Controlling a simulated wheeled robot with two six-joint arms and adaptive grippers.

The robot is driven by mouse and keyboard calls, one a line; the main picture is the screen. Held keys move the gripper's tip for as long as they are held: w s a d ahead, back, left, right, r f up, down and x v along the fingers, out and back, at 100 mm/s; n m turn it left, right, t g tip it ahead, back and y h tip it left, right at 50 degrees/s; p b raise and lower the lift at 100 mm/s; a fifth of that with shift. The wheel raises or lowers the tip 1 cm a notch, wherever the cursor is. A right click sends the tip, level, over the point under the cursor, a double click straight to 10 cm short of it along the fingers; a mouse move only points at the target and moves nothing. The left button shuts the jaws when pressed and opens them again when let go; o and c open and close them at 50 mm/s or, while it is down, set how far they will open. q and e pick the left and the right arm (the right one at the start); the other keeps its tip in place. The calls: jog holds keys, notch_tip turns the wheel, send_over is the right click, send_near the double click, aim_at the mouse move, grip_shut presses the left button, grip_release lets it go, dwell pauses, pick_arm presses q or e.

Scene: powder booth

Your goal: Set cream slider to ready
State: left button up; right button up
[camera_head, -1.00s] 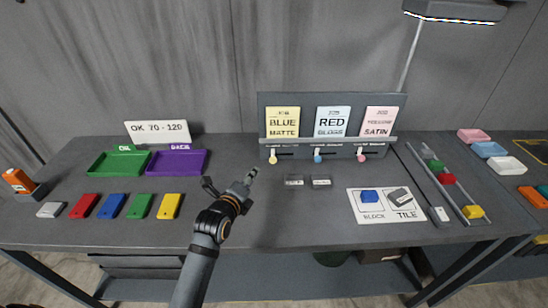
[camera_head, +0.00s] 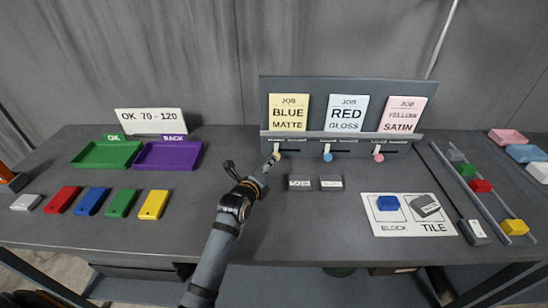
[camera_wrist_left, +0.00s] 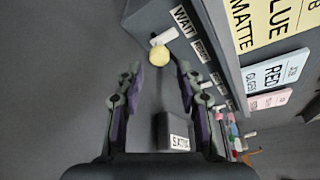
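The cream slider (camera_head: 277,154) is a round, pale yellow knob at the left end of its slot, below the BLUE MATTE card on the grey panel (camera_head: 345,84). In the left wrist view the cream knob (camera_wrist_left: 159,56) sits on a white stem beside the WAIT label (camera_wrist_left: 183,21). My left gripper (camera_head: 269,164) is right at the knob. In the wrist view my left gripper (camera_wrist_left: 159,68) is open, with its fingertips either side of the knob and a gap on both sides. The far label lettering is too small to read. My right gripper is not in view.
A blue knob (camera_head: 327,157) and a pink knob (camera_head: 378,157) stand to the right on the same panel. Two dark labelled blocks (camera_head: 300,183) lie in front of it. Green (camera_head: 88,160) and purple (camera_head: 184,163) trays are to the left. The table between has free room.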

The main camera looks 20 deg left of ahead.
aim_at(276, 152)
pick_arm(q)
jog(key=x, duration=0.6)
jog(key=shift+f, duration=0.1)
grip_shut()
